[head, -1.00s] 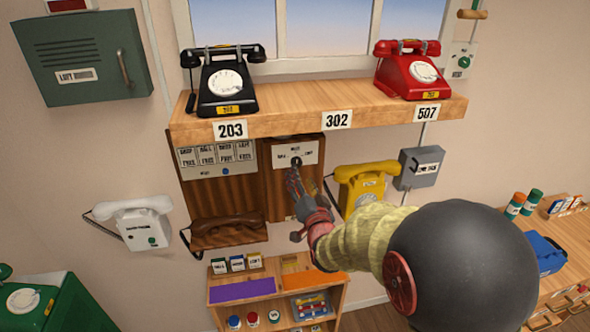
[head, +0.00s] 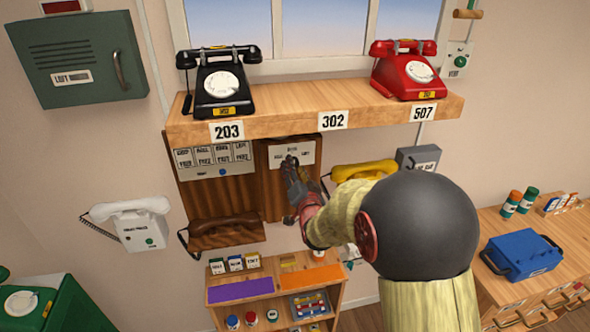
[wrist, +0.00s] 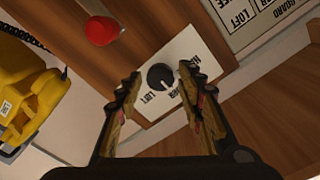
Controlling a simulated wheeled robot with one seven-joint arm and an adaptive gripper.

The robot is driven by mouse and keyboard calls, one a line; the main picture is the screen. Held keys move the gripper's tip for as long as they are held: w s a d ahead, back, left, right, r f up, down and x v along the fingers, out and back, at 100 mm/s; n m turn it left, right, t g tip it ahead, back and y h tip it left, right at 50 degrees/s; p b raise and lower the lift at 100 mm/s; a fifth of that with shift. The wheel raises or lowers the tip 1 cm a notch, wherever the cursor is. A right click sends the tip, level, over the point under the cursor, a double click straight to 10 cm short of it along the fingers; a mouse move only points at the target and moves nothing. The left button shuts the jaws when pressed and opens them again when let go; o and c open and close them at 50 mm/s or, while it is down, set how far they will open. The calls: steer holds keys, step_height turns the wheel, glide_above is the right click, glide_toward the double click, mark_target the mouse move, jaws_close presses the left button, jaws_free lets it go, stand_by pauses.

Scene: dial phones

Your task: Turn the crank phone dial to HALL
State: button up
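The crank phone (head: 274,190) is a brown wooden wall box below the shelf, with a white label plate (head: 305,152) near its top. In the wrist view, the plate (wrist: 200,45) carries a black round dial (wrist: 161,77) with a light pointer mark. Lettering around the dial includes LOFT; the other words are partly covered by my fingers. My gripper (wrist: 157,80) is open, its two fingers on either side of the dial with gaps between. In the head view my gripper (head: 292,172) is in front of the plate and hides the dial.
A black phone (head: 222,85) and a red phone (head: 405,72) stand on the wooden shelf (head: 270,120) above. A yellow phone (head: 362,171) hangs to the right, partly behind my arm. A red button (wrist: 101,30) shows on the wooden box. A label board (head: 215,156) is to the left.

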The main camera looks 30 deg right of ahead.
steer(key=c, duration=0.9)
steer(key=shift+o, duration=0.2)
steer(key=shift+f+n+b, duration=0.1)
steer(key=shift+n+b, duration=0.2)
steer(key=shift+b, duration=0.3)
steer(key=n+b, duration=0.2)
steer(key=b, duration=0.2)
steer(key=shift+f+n, duration=0.15)
steer(key=shift+n, duration=0.25)
steer(key=n+b, duration=0.2)
steer(key=b, duration=0.2)
steer(key=shift+n, duration=0.4)
steer(key=n+b, duration=0.3)
steer(key=b, duration=0.2)
steer(key=shift+d+n, duration=0.1)
steer(key=shift+n, duration=0.3)
steer(key=shift+n+b, duration=0.9)
steer(key=shift+b, duration=0.05)
steer(key=shift+r, duration=0.25)
